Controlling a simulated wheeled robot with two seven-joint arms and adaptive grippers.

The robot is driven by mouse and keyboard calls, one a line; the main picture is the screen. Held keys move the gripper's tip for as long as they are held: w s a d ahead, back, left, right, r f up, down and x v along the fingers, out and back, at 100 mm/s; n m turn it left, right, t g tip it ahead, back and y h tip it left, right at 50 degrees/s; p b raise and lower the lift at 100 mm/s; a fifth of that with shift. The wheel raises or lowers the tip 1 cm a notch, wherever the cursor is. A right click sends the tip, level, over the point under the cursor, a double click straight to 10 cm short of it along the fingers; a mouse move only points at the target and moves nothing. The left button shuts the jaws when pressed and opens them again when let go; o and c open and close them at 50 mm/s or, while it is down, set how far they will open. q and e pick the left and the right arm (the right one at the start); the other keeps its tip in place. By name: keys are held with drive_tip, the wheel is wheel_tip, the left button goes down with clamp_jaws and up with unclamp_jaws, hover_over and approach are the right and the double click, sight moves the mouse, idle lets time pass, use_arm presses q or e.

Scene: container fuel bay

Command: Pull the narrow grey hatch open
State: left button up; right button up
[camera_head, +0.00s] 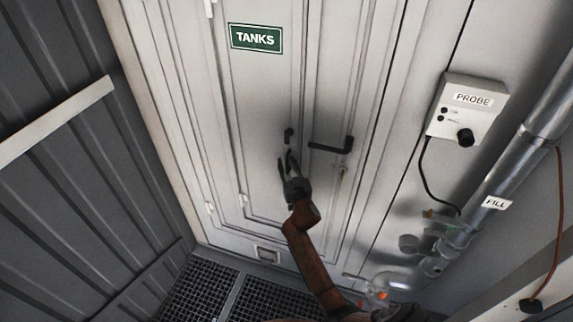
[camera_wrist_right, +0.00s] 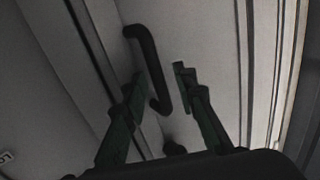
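The narrow grey hatch (camera_head: 258,95) is a tall panel in the pale wall, with a green TANKS sign (camera_head: 255,38) near its top. It looks closed. A small black bar handle (camera_head: 289,134) sits near its right edge; its lower part is hidden behind my right gripper (camera_head: 289,158). In the right wrist view, the fingers of my right gripper (camera_wrist_right: 160,70) are apart, and the black handle (camera_wrist_right: 151,62) shows between them in the picture. I cannot tell whether either finger touches it. My left gripper is not in view.
A black lever handle (camera_head: 332,147) is on the panel to the right of the hatch. A white PROBE box (camera_head: 467,108) with a cable and a FILL pipe (camera_head: 510,170) are further right. Dark floor grating (camera_head: 205,285) lies below, and a ribbed dark wall (camera_head: 60,190) stands left.

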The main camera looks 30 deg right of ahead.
drive_tip(key=shift+c, duration=0.7)
clamp_jaws()
